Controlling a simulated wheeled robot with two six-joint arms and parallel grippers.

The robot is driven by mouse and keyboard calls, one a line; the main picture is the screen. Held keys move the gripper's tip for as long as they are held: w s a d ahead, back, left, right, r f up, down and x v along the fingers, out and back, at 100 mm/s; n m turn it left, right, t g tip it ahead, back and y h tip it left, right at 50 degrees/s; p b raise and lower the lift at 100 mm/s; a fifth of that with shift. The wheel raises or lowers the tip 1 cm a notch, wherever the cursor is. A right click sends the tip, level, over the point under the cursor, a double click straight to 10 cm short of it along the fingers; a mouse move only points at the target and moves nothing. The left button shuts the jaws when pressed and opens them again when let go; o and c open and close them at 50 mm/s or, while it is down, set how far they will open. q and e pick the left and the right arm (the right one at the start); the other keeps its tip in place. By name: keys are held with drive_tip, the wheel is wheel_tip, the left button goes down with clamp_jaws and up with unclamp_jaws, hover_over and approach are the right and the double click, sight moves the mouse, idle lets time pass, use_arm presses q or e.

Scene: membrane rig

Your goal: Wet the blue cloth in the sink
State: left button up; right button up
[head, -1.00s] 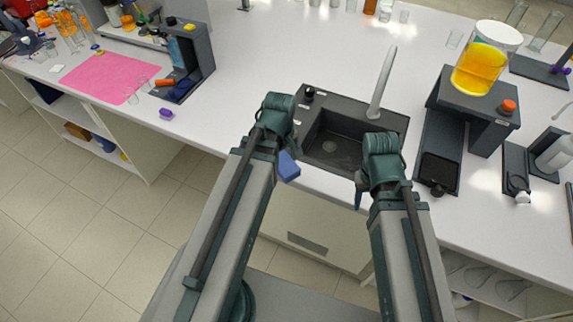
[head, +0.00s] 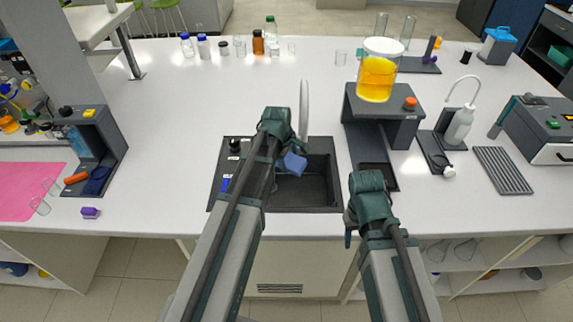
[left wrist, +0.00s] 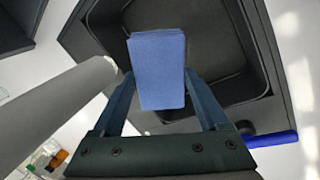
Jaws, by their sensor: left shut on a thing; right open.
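The blue cloth (head: 294,164) is a small folded block held in the jaws of my left gripper (head: 286,152). In the left wrist view the cloth (left wrist: 158,68) sits between the two fingers of the shut left gripper (left wrist: 162,100). It is above the dark sink (head: 318,187), over the basin. The grey faucet (head: 304,108) stands at the back of the sink, close to the left gripper. It also shows at the left of the left wrist view (left wrist: 58,115). My right gripper (head: 352,228) is open and empty at the counter's front edge, right of the sink; its fingers are mostly hidden.
A blue marker-like stick (head: 226,183) lies on the sink's left rim beside a black knob (head: 234,146). Right of the sink, a dark stand (head: 390,118) bears a beaker of orange liquid (head: 377,72).

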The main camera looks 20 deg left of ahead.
use_arm(q)
drive_tip(key=shift+w+d, duration=0.15)
drive_tip(key=shift+f, duration=0.1)
wheel_tip(320, 180, down, 18)
drive_tip(key=b, duration=1.8)
drive_tip(key=shift+f, duration=0.15)
wheel_tip(320, 180, up, 17)
drive_tip(key=p, duration=1.6)
drive_tip(key=shift+f, duration=0.2)
idle(2.1)
wheel_tip(320, 180, up, 4)
drive_tip(key=p, duration=0.4)
drive_tip(key=shift+r, duration=0.1)
